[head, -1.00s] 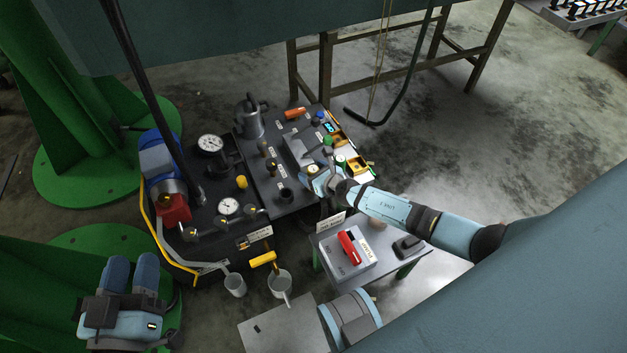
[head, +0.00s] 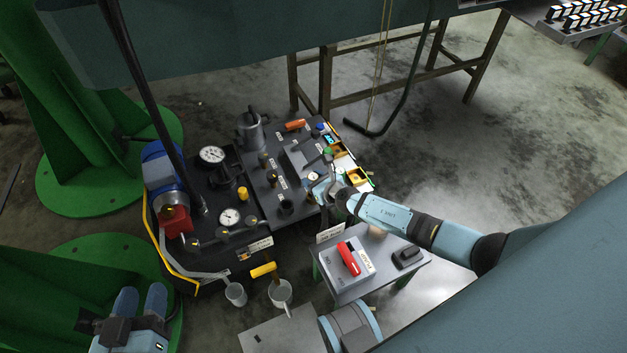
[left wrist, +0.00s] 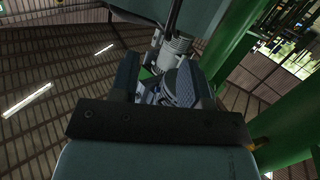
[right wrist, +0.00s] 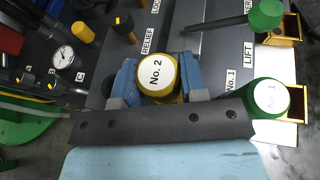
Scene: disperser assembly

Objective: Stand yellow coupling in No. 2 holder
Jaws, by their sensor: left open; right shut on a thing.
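The yellow coupling (right wrist: 161,80), with a white disc reading "No. 2" on top, sits between the blue fingers of my right gripper (right wrist: 160,86), which is shut on it. In the head view my right gripper (head: 322,187) is at the near right edge of the dark panel. The coupling's lower part and what lies under it are hidden, so I cannot tell whether it touches a holder. I cannot make out the No. 2 holder. My left gripper (head: 138,302) is open and empty at the lower left, away from the panel.
A green No. 1 piece (right wrist: 268,97) stands right of my right gripper. A green-knobbed lever (right wrist: 264,14) and a yellow-edged box (right wrist: 283,28) are beyond it. A switch box with a red handle (head: 349,260), a yellow-handled tool (head: 264,269) and cups (head: 235,294) are nearer.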

